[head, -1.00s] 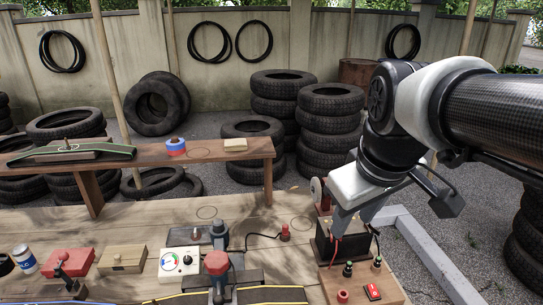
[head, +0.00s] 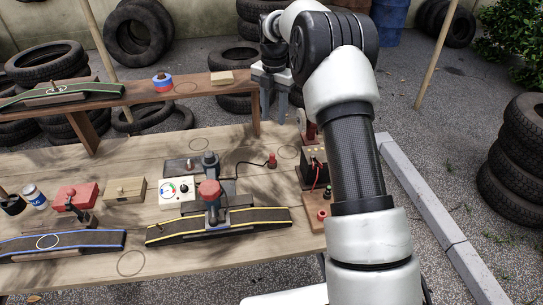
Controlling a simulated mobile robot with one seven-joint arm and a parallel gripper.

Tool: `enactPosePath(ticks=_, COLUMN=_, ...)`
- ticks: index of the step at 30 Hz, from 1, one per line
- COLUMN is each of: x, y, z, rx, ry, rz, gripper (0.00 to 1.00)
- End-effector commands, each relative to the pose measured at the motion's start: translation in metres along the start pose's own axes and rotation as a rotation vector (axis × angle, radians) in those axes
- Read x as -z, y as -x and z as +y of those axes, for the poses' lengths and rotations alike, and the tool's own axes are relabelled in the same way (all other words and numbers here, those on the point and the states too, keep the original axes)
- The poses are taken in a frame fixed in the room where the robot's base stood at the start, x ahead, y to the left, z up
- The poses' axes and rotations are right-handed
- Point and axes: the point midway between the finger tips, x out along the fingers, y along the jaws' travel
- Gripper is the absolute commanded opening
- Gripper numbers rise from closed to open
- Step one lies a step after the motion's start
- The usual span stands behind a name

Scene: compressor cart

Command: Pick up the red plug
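The red plug (head: 272,160) stands on the wooden table, with a black cable running from it to the left toward the dark pump-like device with a red top (head: 209,189). My gripper (head: 274,118) points down above and beyond the plug in the picture, near the right end of the raised shelf. Its two grey fingers are apart with nothing visible between them. It does not touch the plug. My arm hides part of the area to the right.
A black battery-like box (head: 313,168) stands right of the plug. A white dial box (head: 178,191), a wooden box (head: 125,190) and a red box (head: 77,194) stand to the left. The raised shelf (head: 135,95) crosses behind. Bare tabletop lies in front of the plug.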

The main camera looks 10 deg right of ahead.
Motion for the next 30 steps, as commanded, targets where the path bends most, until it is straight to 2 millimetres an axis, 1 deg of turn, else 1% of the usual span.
enactPosePath(ticks=1, x=0.001, y=-0.012, z=-0.001, rx=0.004, ry=0.002, rz=0.004, gripper=0.38)
enactPosePath(ticks=6, x=0.001, y=-0.050, z=-0.001, rx=0.005, ry=0.000, rz=0.004, gripper=0.38)
enactPosePath(ticks=12, x=0.001, y=-0.090, z=-0.001, rx=0.004, ry=-0.001, rz=0.002, gripper=0.38)
enactPosePath(ticks=16, x=0.001, y=-0.105, z=0.000, rx=0.001, ry=-0.002, rz=0.001, gripper=0.38)
enactPosePath(ticks=23, x=0.001, y=-0.117, z=0.000, rx=0.002, ry=-0.002, rz=0.001, gripper=0.38)
enactPosePath(ticks=26, x=0.001, y=-0.129, z=0.002, rx=0.003, ry=-0.001, rz=0.001, gripper=0.38)
enactPosePath(ticks=30, x=0.000, y=-0.151, z=0.004, rx=0.003, ry=-0.002, rz=0.002, gripper=0.38)
